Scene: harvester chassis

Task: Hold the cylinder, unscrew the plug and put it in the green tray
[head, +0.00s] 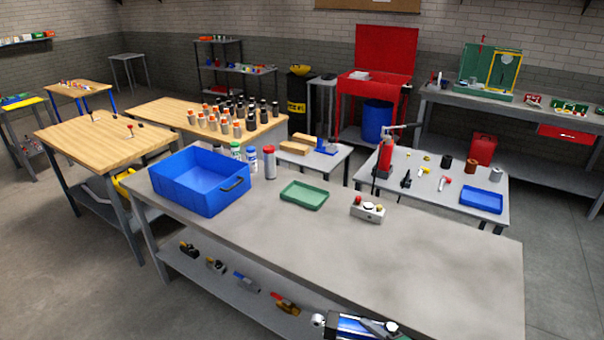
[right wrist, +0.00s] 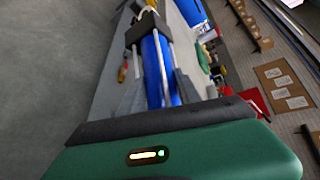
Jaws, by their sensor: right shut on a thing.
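A blue cylinder (head: 355,325) with silver metal parts shows at the bottom edge of the head view, partly cut off, in front of the grey bench. In the right wrist view the blue cylinder (right wrist: 152,60) runs between the fingers of my right gripper (right wrist: 158,92), which is shut on it. A dark block and bright rods lie along the cylinder. I cannot make out the plug. The green tray (head: 304,196) lies on the grey bench, right of a large blue bin, and looks empty. My left gripper is not in view.
The grey bench (head: 400,265) has a wide clear area at its front right. On it stand the blue bin (head: 200,185), several bottles (head: 252,158) and a small grey block with knobs (head: 367,209). A lower shelf holds tools. Another table with a blue tray (head: 481,200) stands behind.

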